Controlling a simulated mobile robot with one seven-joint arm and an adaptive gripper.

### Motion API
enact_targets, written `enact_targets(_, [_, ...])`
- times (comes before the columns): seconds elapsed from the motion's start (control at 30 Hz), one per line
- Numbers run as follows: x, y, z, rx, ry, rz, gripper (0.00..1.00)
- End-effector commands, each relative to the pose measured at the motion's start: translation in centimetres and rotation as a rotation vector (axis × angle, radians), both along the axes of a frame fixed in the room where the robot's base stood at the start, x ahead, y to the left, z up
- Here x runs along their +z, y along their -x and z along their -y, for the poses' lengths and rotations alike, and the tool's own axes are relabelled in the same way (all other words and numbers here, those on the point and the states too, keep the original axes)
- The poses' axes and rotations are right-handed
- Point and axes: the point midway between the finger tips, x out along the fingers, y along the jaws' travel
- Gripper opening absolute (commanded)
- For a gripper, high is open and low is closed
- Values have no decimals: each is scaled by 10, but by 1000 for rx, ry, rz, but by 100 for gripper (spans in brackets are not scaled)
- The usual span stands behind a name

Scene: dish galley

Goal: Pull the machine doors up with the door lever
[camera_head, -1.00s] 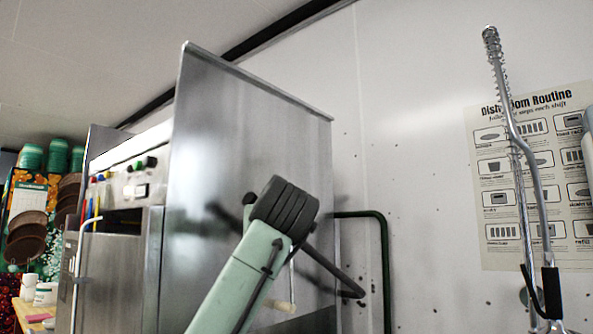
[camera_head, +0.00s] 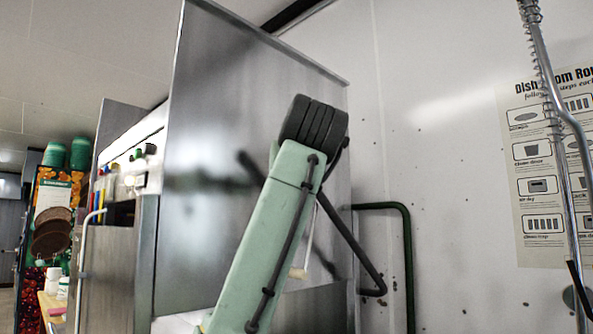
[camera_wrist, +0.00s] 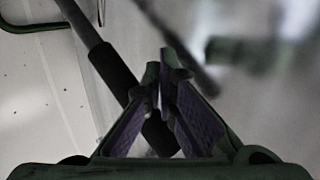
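The dish machine (camera_head: 215,130) shows as a tall steel side panel with a control front at its left. A dark bar, which looks like the door lever (camera_head: 355,240), slants down beside the panel, partly behind my arm. In the wrist view the lever (camera_wrist: 82,25) is a grey bar with a black grip (camera_wrist: 115,72). My gripper (camera_wrist: 162,68) has its fingertips close together with a narrow gap. The grip passes behind the left finger and shows between the fingers lower down. I cannot tell whether they touch it. In the head view my arm hides the gripper.
A dark green pipe (camera_head: 407,250) bends down the wall right of the machine. A spray hose (camera_head: 555,100) hangs before a wall poster (camera_head: 540,190) at the right. Shelved goods (camera_head: 60,205) stand at the far left.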

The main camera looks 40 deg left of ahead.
Motion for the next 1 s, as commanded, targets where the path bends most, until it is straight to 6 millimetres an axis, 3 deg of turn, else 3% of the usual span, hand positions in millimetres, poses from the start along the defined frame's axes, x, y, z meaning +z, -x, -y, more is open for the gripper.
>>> enact_targets(0.13, [-18,-1,-1,0,4,-2,0])
enact_targets(0.37, [-19,3,4,0,1,-1,0])
enact_targets(1.0, [-12,55,60,0,2,-2,0])
